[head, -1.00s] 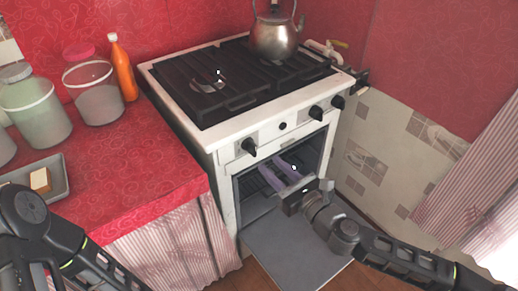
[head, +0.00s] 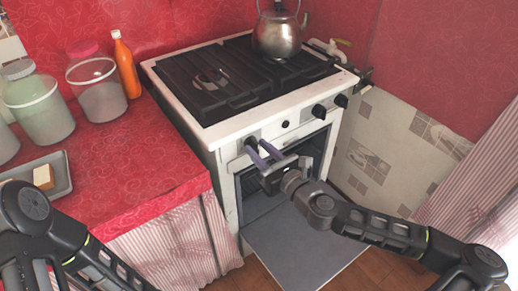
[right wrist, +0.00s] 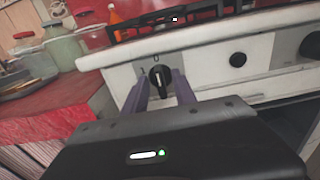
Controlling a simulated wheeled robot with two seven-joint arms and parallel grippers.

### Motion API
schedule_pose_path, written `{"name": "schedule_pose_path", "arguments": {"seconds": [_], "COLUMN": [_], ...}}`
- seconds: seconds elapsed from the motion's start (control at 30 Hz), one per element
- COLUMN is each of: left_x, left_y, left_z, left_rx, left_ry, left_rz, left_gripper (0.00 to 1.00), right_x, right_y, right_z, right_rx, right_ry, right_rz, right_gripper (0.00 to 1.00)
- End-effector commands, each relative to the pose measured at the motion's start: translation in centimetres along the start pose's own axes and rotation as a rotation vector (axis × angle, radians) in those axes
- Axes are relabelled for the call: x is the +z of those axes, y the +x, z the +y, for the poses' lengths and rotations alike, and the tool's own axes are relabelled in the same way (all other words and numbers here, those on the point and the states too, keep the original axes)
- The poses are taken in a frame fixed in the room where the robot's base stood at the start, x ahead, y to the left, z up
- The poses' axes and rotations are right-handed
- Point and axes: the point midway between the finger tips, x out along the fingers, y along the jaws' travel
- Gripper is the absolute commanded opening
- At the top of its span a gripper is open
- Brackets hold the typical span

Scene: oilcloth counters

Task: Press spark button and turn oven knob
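The white oven stands with its door (head: 305,245) folded down. A small round black button (head: 285,124), likely the spark button, is on its front panel; it also shows in the right wrist view (right wrist: 237,60). The left black oven knob (right wrist: 160,78) has its pointer upright. My right gripper (head: 259,150) is open in front of this knob. In the right wrist view its purple fingers (right wrist: 159,88) show on either side of the knob, with gaps; I cannot tell how deep they reach. My left arm shows at lower left, its gripper out of view.
Two more knobs (head: 319,111) sit right of the button. A kettle (head: 277,36) stands on the black hob (head: 215,85). The red counter (head: 130,170) at left holds jars, an orange bottle (head: 127,68) and a tray (head: 62,178). The open door lies under my right arm.

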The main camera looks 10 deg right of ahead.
Motion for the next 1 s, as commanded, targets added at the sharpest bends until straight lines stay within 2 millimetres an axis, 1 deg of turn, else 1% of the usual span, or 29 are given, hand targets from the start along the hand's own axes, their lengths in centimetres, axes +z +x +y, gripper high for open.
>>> {"name": "schedule_pose_path", "arguments": {"seconds": [0.1, 0.3, 0.7, 1.0], "left_x": [0.01, 0.01, 0.01, 0.01], "left_y": [-0.01, -0.01, -0.01, 0.00], "left_z": [0.00, 0.00, 0.00, 0.00], "left_rx": [0.000, 0.000, 0.000, 0.000], "left_ry": [0.000, 0.000, 0.000, 0.000], "left_rz": [0.000, 0.000, 0.000, 0.000], "left_gripper": [0.00, 0.00, 0.00, 0.00], "right_x": [-0.01, -0.02, -0.02, -0.02], "right_y": [0.33, 0.31, 0.29, 0.29], "right_z": [0.03, 0.01, 0.01, 0.04], "right_rx": [0.000, 0.000, 0.000, 0.001], "right_ry": [0.000, 0.000, 0.000, 0.000], "right_rz": [0.000, 0.000, 0.000, 0.000], "right_gripper": [0.33, 0.33, 0.00, 0.00]}}
